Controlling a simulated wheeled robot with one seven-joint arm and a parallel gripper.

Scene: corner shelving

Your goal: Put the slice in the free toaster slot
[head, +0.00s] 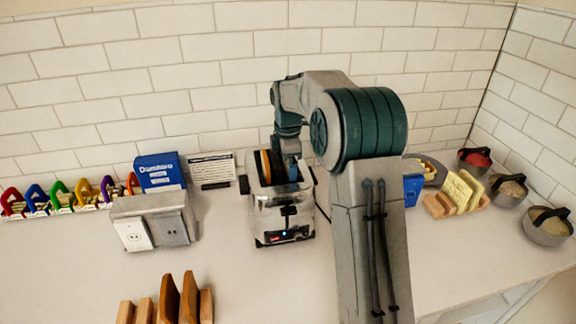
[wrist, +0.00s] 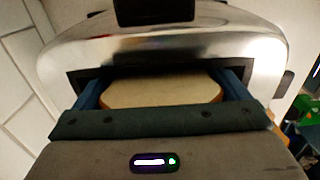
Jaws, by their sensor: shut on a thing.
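The chrome toaster (head: 283,218) stands on the counter against the tiled wall, with a small blue light low on its front. A tan slice with a brown crust (wrist: 160,94) is between the blue fingers of my gripper (wrist: 162,86) in the wrist view. My gripper is shut on it, over the toaster's dark slot opening. How deep the slice sits in the slot is hidden. In the head view my gripper (head: 291,172) is at the toaster's top, partly covered by my arm. An orange-brown slice (head: 265,166) shows in the toaster's left slot, beside my gripper.
A grey outlet box (head: 155,220) and a blue box (head: 160,171) stand left of the toaster. Wooden rack slats (head: 170,298) are at the front. Counter in front of the toaster is clear.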

